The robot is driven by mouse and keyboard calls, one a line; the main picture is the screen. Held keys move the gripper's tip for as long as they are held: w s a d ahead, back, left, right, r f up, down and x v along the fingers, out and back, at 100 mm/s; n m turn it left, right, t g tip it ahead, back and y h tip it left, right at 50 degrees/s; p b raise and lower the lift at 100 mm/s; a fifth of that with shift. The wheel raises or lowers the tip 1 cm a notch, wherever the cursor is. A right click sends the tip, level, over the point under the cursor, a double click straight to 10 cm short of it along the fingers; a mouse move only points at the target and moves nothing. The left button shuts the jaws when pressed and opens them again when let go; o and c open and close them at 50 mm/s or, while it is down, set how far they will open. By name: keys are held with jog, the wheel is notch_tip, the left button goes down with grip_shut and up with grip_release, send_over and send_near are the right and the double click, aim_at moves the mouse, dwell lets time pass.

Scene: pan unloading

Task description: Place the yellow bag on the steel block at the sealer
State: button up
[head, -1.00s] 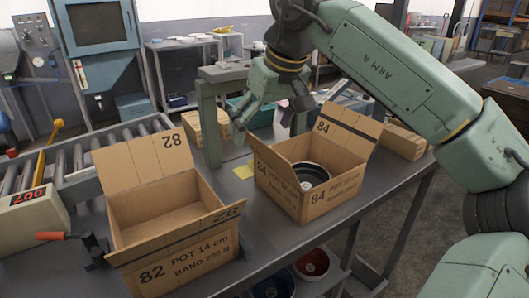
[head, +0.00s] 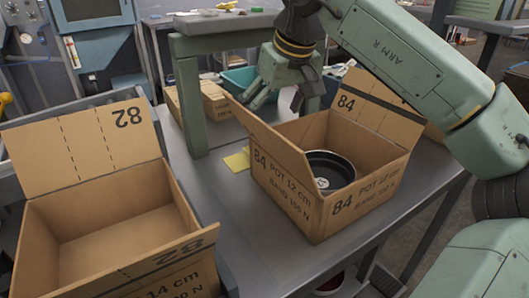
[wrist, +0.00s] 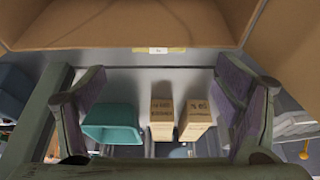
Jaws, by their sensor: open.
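A small flat yellow item (head: 237,160) lies on the grey bench top, just left of the carton marked 84; I cannot tell whether it is the yellow bag. In the wrist view a thin yellow strip (wrist: 176,50) with a pale label shows at a carton's edge. My gripper (head: 279,98) is open and empty, above and behind the 84 carton's left flap. In the wrist view its two fingers stand wide apart, with nothing between them (wrist: 160,92). I cannot make out a steel block or the sealer for certain.
The open 84 carton (head: 283,190) holds a dark round pot (head: 330,170). The open 82 carton (head: 110,215) is empty. A green frame with a grey top (head: 190,105) stands behind. A teal bin (wrist: 111,122) and small cartons (wrist: 162,120) lie beyond.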

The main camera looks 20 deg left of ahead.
jog(key=p+x, duration=0.1)
jog(key=x, duration=0.8)
jog(key=shift+w+a+f, duration=0.1)
jog(key=shift+w+f, duration=0.15)
jog(key=shift+c, duration=0.4)
jog(key=c, duration=1.3)
